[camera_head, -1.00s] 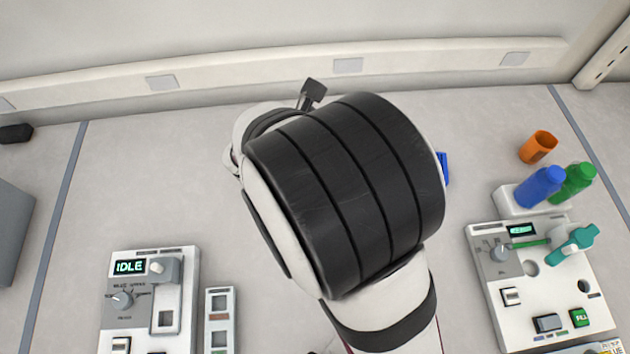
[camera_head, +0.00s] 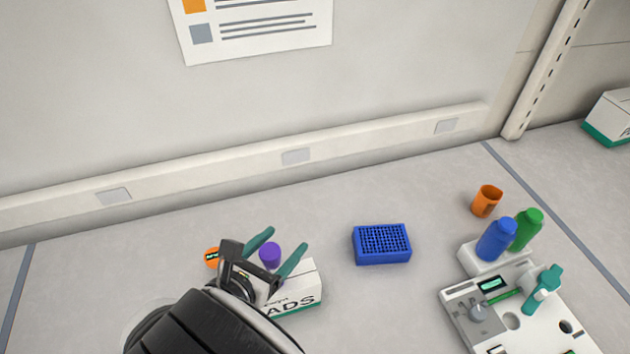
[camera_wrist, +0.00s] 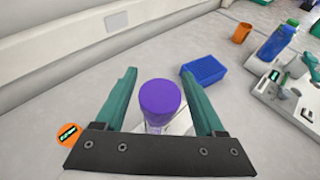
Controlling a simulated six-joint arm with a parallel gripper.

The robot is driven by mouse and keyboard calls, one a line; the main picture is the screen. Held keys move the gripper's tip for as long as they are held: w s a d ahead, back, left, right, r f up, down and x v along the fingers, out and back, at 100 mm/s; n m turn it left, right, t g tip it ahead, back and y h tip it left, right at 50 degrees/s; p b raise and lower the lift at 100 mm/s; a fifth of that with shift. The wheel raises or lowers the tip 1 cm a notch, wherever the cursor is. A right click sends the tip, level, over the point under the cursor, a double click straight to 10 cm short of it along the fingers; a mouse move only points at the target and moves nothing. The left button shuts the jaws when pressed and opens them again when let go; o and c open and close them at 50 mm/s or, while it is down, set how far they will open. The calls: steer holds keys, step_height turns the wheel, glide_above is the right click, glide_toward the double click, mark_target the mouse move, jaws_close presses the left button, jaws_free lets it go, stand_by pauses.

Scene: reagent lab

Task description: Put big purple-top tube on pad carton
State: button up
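The big purple-top tube shows as a purple cap (camera_head: 269,254) at the carton's left end in the head view. In the wrist view its cap (camera_wrist: 160,98) is between my fingers, with a short clear piece of body below. The white pad carton (camera_head: 297,295) lies beside and partly behind my gripper; a piece of its white top shows in the wrist view. My gripper (camera_head: 287,240) has two teal fingers spread apart, with gaps on both sides of the cap. The tube's lower end is hidden, so I cannot tell firmly what it rests on.
A round orange object (camera_head: 212,257) with a dark display is left of my gripper. A blue rack (camera_head: 382,245) stands right of the carton. Farther right are an orange cup (camera_head: 487,201), blue (camera_head: 496,240) and green (camera_head: 528,229) bottles, and a white device (camera_head: 520,318). The bench behind is clear.

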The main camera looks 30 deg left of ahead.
steer(key=shift+s+r, duration=0.2)
steer(key=shift+r, duration=0.05)
steer(key=s, duration=1.4)
steer(key=shift+s+r, duration=0.2)
steer(key=shift+r, duration=0.25)
steer(key=shift+d, duration=0.1)
